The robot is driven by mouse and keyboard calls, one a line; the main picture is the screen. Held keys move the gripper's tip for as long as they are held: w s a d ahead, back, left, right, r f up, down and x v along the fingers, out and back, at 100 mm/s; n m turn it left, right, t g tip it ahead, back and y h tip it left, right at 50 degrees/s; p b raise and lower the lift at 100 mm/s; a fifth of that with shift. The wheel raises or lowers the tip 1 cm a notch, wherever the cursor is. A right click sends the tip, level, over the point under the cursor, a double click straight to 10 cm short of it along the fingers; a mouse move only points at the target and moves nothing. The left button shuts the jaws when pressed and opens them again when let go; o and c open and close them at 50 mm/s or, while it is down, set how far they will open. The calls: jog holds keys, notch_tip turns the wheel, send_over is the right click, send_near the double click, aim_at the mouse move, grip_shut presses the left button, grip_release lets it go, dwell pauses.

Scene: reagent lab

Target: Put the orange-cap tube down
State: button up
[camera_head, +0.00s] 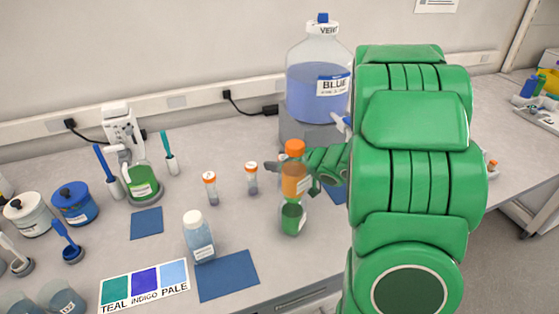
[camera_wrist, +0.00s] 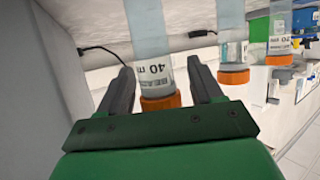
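An orange-capped tube (camera_wrist: 153,68) with a "40" marking shows between the two fingers of my gripper (camera_wrist: 160,66) in the wrist view. Its cap is low in that picture. Narrow gaps seem to show beside the tube, so I cannot tell whether the fingers touch it. In the head view my gripper (camera_head: 292,168) reaches left over the bench, partly hidden by an orange-capped container (camera_head: 295,182) with orange in its body. I cannot tell whether this is the same tube. Two small orange-capped tubes (camera_head: 211,189) (camera_head: 252,180) stand upright left of the gripper.
A green vessel (camera_head: 293,218) is just below the orange container. A white-capped bottle (camera_head: 199,240) stands by a blue mat (camera_head: 228,277). A large blue carboy (camera_head: 318,85) is behind. A green flask (camera_head: 143,182) stands left. Bare bench (camera_head: 255,222) lies between.

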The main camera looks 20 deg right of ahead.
jog(key=shift+r, duration=0.15)
jog(key=shift+s+d+r, duration=0.1)
jog(key=shift+s+d, duration=0.05)
jog(key=v, duration=1.1)
jog(key=shift+s+d, duration=0.15)
jog(key=shift+s, duration=0.1)
jog(key=shift+w, duration=0.1)
dwell(0.4)
